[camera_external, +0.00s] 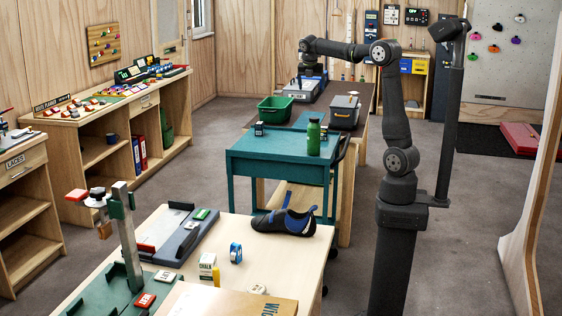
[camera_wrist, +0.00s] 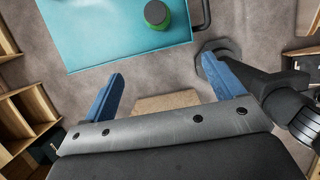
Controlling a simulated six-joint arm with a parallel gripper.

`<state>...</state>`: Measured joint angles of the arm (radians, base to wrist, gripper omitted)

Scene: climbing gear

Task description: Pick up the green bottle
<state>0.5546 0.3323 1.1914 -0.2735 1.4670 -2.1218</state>
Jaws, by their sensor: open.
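The green bottle (camera_external: 313,137) with a dark cap stands upright on the right part of the teal cart (camera_external: 270,148). In the wrist view the bottle (camera_wrist: 180,16) shows from above at the top edge, partly cut off, on the teal cart top (camera_wrist: 105,32). My gripper (camera_wrist: 162,70) is open, with its two blue fingers wide apart and nothing between them. The bottle lies beyond the fingertips, apart from them. In the external view my wrist hangs high behind the cart; the fingers are hard to make out there.
A green bin (camera_external: 275,109) and a grey bin (camera_external: 345,112) stand behind the cart. A cart handle (camera_external: 343,147) runs along its right side. A shoe (camera_external: 284,221) lies on the front table.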

